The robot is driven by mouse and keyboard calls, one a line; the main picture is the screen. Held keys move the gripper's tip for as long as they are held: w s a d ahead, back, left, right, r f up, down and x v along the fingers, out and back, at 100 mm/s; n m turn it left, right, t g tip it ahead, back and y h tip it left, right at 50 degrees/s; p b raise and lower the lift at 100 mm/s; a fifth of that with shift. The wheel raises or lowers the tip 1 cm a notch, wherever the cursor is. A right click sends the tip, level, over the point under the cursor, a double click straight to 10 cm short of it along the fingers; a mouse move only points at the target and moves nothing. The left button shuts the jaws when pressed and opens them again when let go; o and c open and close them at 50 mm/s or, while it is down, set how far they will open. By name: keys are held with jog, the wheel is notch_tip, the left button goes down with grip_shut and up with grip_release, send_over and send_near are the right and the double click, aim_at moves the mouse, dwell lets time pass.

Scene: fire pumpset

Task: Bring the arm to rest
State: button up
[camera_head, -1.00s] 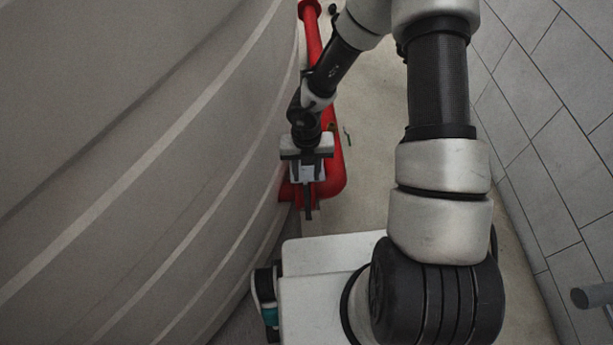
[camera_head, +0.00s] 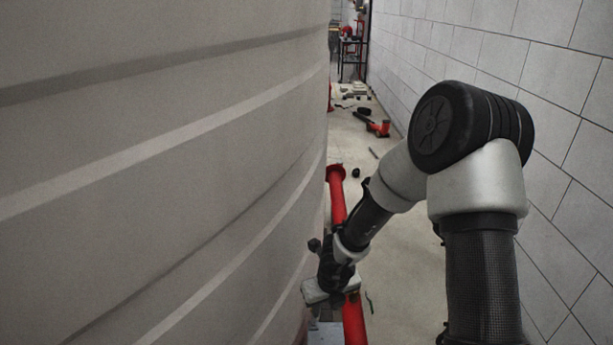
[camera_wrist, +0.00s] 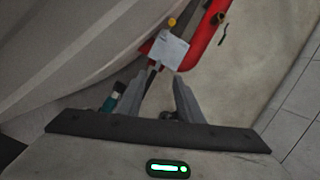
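My gripper (camera_wrist: 160,76) shows in the wrist view with its two grey fingers apart, open and with nothing gripped. A white tag or plate (camera_wrist: 167,50) and a thin dark piece lie beyond the fingertips. In the head view my arm bends down from the right, and my gripper (camera_head: 328,300) is low near the bottom edge, beside the large grey tank wall (camera_head: 170,170). Its fingers are not clear there. A red pipe (camera_head: 338,195) runs down behind my forearm, and it also shows in the wrist view (camera_wrist: 207,40).
The grey tank fills the left side close to my gripper. A tiled wall (camera_head: 560,60) stands close on the right. The floor (camera_head: 405,265) between is a narrow strip. Farther back lie a red tool-like item (camera_head: 378,128), small loose things and a dark rack (camera_head: 352,55).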

jog(key=w+a+r+n+t+y, duration=0.1)
jog(key=w+r+n+t, duration=0.1)
jog(key=r+n, duration=0.35)
jog(key=w+a+r+n+t+y, duration=0.1)
jog(key=w+r+n, duration=0.15)
jog(key=r, duration=0.65)
jog(key=s+a+r+n+y, duration=0.1)
jog(key=s+r+n, duration=0.3)
jog(key=r+n, duration=0.6)
jog(key=s+d+r+n+h, duration=0.1)
jog(key=s+d+r+n, duration=0.3)
jog(key=s, duration=0.3)
jog(key=s+d+r+n+h, duration=0.1)
jog(key=s+d+r+n, duration=0.3)
jog(key=s, duration=0.3)
jog(key=s+d+r+n+h, duration=0.2)
jog(key=s+d+n, duration=0.2)
jog(key=s+n, duration=0.3)
notch_tip(320, 180, up, 16)
jog(key=m+p, duration=0.1)
jog(key=p, duration=1.5)
jog(key=shift+s, duration=0.2)
jog(key=shift+s+a+f, duration=0.1)
jog(key=shift+s+f, duration=0.05)
